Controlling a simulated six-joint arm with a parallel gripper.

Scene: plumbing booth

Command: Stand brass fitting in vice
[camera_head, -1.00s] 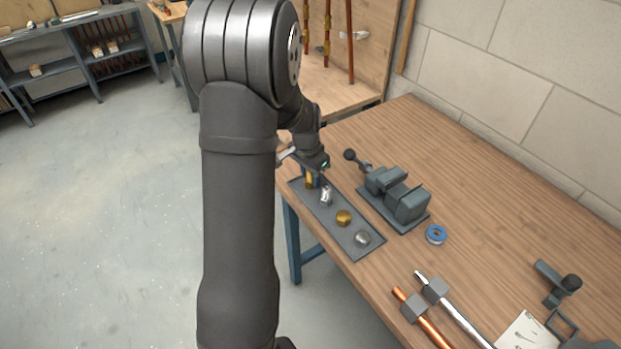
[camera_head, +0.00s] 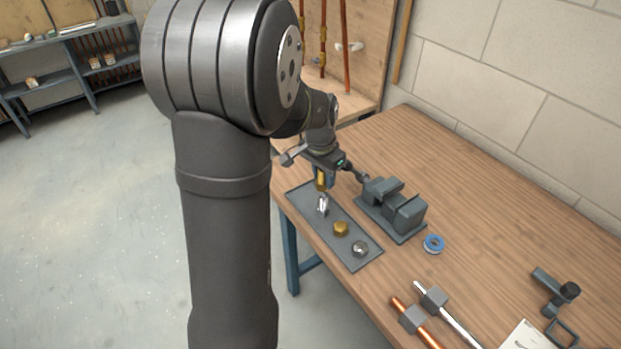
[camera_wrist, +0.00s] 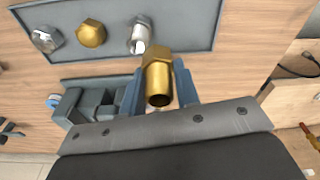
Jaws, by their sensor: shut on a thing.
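My gripper (camera_head: 322,181) is shut on the brass fitting (camera_head: 321,182) and holds it above the far end of the grey tray. In the wrist view the brass fitting (camera_wrist: 158,82) sits between the two blue fingers of my gripper (camera_wrist: 158,90), its open round end toward the camera and its hex part farther off. The grey vice (camera_head: 393,207) stands on the bench to the right of the tray. In the wrist view the vice (camera_wrist: 92,105) lies left of the fingers, partly hidden by my gripper body.
The grey tray (camera_head: 299,200) holds a silver fitting (camera_head: 323,205), a brass cap (camera_head: 341,229) and a silver hex piece (camera_head: 360,249). A blue tape roll (camera_head: 434,244) lies right of the vice. Copper (camera_head: 415,322) and silver (camera_head: 447,315) pipes lie nearer the front.

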